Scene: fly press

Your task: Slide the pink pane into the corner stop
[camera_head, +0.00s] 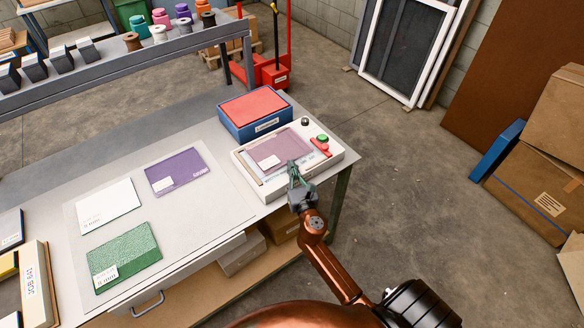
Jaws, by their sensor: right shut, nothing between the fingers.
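The pink pane (271,150) is a translucent pink-mauve sheet with a white label. It lies flat on the white press bed (273,188) at the right end of the table. Thin strips run along the bed's left side and back, but I cannot tell whether the pane touches a corner stop. My right gripper (293,167) is shut and empty, pointing down at the pane's right front edge. I cannot tell whether its tips touch the pane. My left gripper is out of view.
A blue box with a red top (254,106) stands behind the bed. Purple (184,167), white (122,200) and green (135,250) sheets lie on the mat.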

